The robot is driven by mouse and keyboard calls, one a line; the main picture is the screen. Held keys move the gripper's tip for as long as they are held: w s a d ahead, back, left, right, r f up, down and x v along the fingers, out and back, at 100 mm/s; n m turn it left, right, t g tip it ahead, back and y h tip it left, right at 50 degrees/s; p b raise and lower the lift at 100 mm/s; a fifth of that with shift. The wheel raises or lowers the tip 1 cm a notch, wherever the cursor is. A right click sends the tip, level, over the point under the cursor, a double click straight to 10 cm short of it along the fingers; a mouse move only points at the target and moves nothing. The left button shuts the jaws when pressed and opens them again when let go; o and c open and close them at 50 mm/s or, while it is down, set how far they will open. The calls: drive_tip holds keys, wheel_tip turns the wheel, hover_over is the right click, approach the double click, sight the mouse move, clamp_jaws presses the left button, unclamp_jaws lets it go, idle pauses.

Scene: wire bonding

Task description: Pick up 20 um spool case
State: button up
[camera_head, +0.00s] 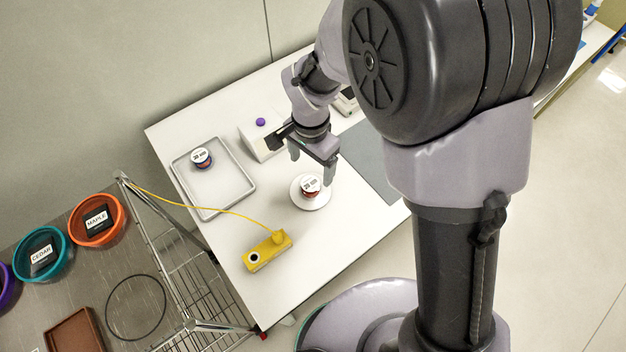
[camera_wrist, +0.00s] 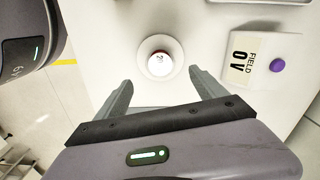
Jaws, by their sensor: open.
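A small round spool case (camera_head: 310,185) with a white top label and a red side stands on a round white dish (camera_head: 298,201). Its label seems to start with "2" in the wrist view (camera_wrist: 159,60), but the print is too small to be sure. A second spool case (camera_head: 202,157), with a white label and dark blue and red sides, sits in the grey tray at the left; its label is hard to read. My gripper (camera_head: 312,163) is open and empty, just above and behind the dish. In the wrist view the spool case lies ahead, roughly centred between the fingertips (camera_wrist: 160,84).
A white box (camera_head: 262,140) with a purple knob reads "FIELD 0 V" in the wrist view (camera_wrist: 258,60). The grey tray (camera_head: 238,204) and a yellow device (camera_head: 267,252) with a cable share the table. A grey mat (camera_head: 375,170) lies right.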

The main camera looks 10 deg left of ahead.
sight(311, 183)
wheel_tip(311, 183, down, 10)
drive_tip(key=b, duration=0.4)
drive_tip(key=shift+a+r, duration=0.1)
drive_tip(key=shift+r, duration=0.1)
drive_tip(key=shift+r, duration=0.1)
drive_tip(key=c, duration=1.6)
